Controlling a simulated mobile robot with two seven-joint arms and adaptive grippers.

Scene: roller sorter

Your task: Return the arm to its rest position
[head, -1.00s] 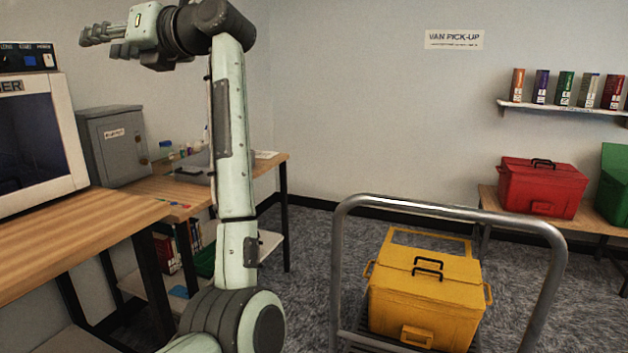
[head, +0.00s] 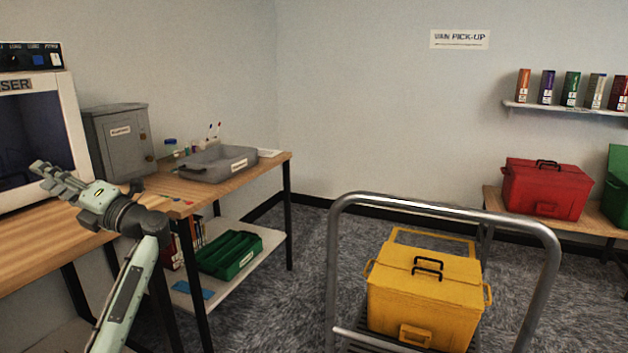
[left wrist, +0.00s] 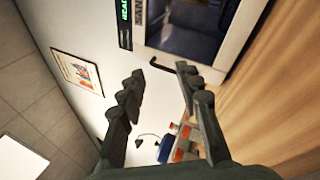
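My left gripper (head: 52,180) is at the left of the head view, in front of the white machine with a dark window (head: 40,150) and above the wooden bench (head: 60,240). It points to the left. In the left wrist view its two fingers (left wrist: 165,95) stand apart with nothing between them, so it is open and empty. My left arm rises from the bottom left of the head view, bent at the wrist. My right gripper and arm are not in view.
A grey cabinet (head: 122,148) and a grey tray (head: 222,166) stand on the back bench. A green tray (head: 230,256) sits on its lower shelf. A trolley with a metal rail (head: 333,260) holds a yellow box (head: 425,305). A red box (head: 545,192) is at the right.

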